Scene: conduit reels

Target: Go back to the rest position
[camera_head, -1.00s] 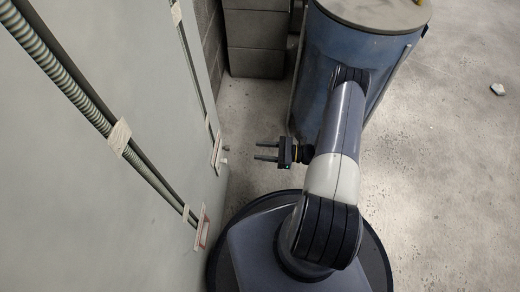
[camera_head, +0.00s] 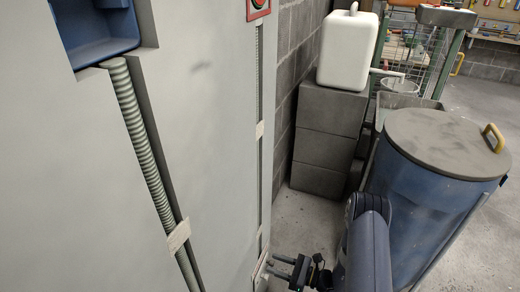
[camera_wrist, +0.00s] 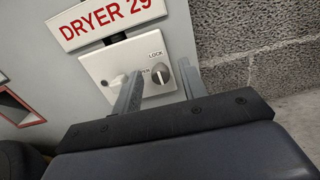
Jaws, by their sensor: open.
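My gripper (camera_head: 282,267) is low in the head view, beside the foot of the grey panel wall (camera_head: 215,130). In the wrist view my gripper (camera_wrist: 160,85) points at a white plate (camera_wrist: 125,70) with a round grey knob (camera_wrist: 161,73) marked LOCK. A sign reading DRYER 29 (camera_wrist: 105,18) is above.
A blue drum (camera_head: 425,205) with a grey lid stands right of my arm. Grey blocks (camera_head: 325,140) bear a white canister (camera_head: 347,50). A ribbed conduit (camera_head: 140,140) runs down the panel from a blue box (camera_head: 100,35). Open floor (camera_head: 480,235) lies at the right.

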